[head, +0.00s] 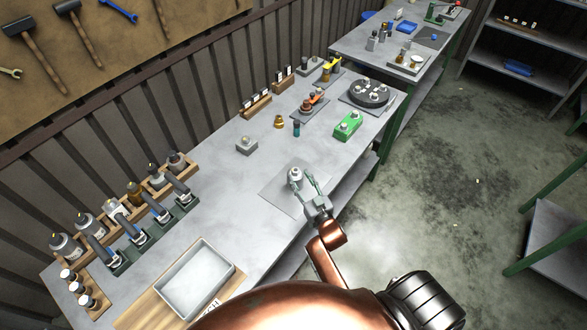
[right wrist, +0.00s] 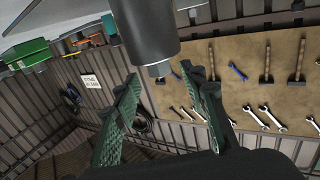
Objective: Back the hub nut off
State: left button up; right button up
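A grey cylindrical part (head: 295,174) stands on a pale square mat (head: 270,192) on the workbench. In the right wrist view a dark grey cylinder (right wrist: 146,30) hangs in from the top edge. My right gripper (head: 308,184) reaches the part from the lower right. My left gripper is not in view.
A metal tray (head: 196,277) lies at the near left. Bottles and clamp-like tools (head: 150,217) line the left side. The bench around the mat is mostly clear.

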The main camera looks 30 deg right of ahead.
aim_at(297, 174)
jog(key=w, duration=0.4)
jog(key=shift+d, duration=0.25)
jog(key=shift+w, duration=0.45)
jog(key=c, duration=0.6)
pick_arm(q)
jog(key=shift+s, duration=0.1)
pick_arm(e)
grip_shut()
